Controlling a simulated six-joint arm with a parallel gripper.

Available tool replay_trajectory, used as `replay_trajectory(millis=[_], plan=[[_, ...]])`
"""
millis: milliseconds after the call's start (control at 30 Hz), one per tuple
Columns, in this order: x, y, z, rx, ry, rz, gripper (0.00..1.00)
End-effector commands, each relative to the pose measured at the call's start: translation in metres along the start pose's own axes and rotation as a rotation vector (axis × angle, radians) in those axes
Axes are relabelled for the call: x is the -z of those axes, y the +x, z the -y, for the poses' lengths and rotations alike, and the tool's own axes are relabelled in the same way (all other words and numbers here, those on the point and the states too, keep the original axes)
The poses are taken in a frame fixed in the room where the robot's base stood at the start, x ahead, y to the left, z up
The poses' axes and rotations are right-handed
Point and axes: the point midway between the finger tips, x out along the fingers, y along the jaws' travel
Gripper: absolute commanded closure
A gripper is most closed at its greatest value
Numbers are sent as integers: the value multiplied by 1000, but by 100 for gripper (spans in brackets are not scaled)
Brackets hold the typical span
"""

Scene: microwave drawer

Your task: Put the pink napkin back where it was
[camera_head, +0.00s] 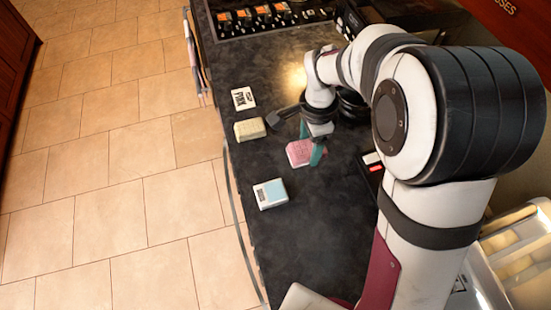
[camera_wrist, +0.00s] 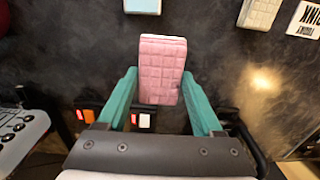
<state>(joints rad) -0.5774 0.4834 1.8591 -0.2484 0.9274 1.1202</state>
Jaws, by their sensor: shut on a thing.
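The pink napkin (camera_head: 299,153) is a quilted block over the dark counter. It also shows in the wrist view (camera_wrist: 162,66), upper centre. My gripper (camera_head: 311,147) has one teal finger on each side of it and is shut on it; in the wrist view the fingers (camera_wrist: 160,85) flank its near part. I cannot tell whether the napkin touches the counter or is held a little above it. A white card with black lettering (camera_head: 243,98) lies farther back on the counter, and part of it shows in the wrist view (camera_wrist: 307,20).
A cream block (camera_head: 250,130) lies left of my gripper, and a light blue and white pack (camera_head: 270,194) lies nearer the front. A stove (camera_head: 262,18) is at the back. Small red and white items (camera_head: 374,163) are to the right. The counter front (camera_head: 310,235) is clear.

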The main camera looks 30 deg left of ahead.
Motion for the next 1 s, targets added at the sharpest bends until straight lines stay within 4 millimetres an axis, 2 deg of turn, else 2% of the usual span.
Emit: replay_trajectory(millis=[200, 367, 600, 967, 1000], plan=[[-60, 42, 33, -5, -6, 1, 93], [-85, 59, 48, -1, -2, 1, 93], [-89, 99, 50, -3, 0, 1, 93], [-89, 105, 51, -1, 0, 1, 93], [-89, 105, 51, -1, 0, 1, 29]])
